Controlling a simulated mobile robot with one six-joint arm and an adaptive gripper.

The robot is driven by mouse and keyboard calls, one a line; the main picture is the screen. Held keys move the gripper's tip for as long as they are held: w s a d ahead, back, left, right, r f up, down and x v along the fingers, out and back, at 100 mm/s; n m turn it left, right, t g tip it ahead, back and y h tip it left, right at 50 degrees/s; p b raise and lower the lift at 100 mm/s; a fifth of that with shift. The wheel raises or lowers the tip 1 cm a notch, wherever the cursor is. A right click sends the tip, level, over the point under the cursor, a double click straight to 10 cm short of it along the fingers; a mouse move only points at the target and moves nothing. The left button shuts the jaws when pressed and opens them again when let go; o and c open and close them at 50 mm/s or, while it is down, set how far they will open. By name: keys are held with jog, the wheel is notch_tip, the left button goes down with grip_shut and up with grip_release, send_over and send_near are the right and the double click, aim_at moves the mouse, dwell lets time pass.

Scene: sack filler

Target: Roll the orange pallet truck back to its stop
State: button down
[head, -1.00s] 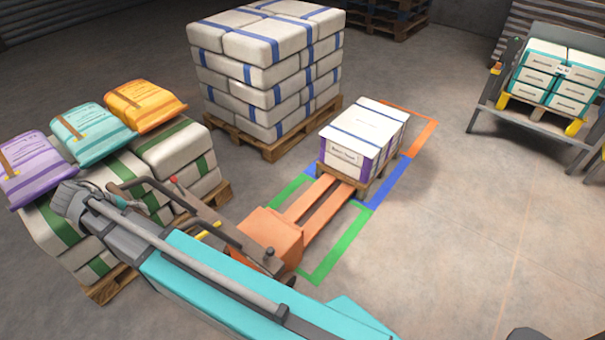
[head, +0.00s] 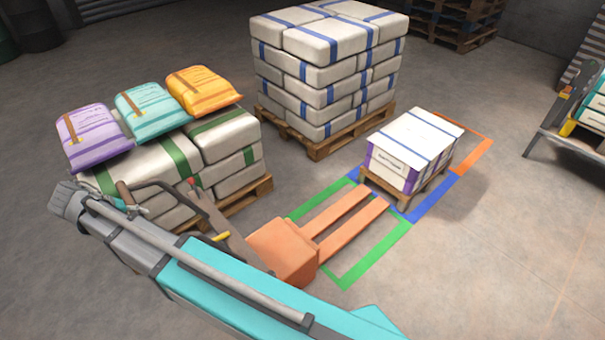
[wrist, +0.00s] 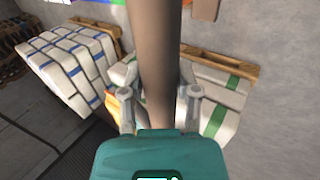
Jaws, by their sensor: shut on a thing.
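The orange pallet truck (head: 283,250) stands low at the centre of the head view. Its two forks (head: 343,228) point up-right over the green floor outline (head: 372,261). The fork tips show close to the near side of the wooden pallet (head: 408,199), apparently clear of it. White blue-strapped cartons (head: 417,142) sit on that pallet. The truck's brown handle (head: 160,187) leans toward my arm. In the wrist view, my gripper (wrist: 158,103) is shut around a brown bar (wrist: 153,60) of the handle. I cannot make out the stop.
A pallet of green-strapped sacks (head: 232,152), with purple, teal and orange bags on top, stands close left of the truck. A tall blue-strapped stack (head: 325,75) stands behind. Blue (head: 432,197) and orange (head: 478,157) outlines adjoin the green one.

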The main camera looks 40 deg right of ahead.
jog(key=s+a, duration=0.1)
jog(key=a, duration=1.3)
jog(key=shift+d, duration=0.1)
grip_release()
dwell(0.8)
jog(key=p+v, duration=0.7)
jog(key=v, duration=0.2)
dwell(0.4)
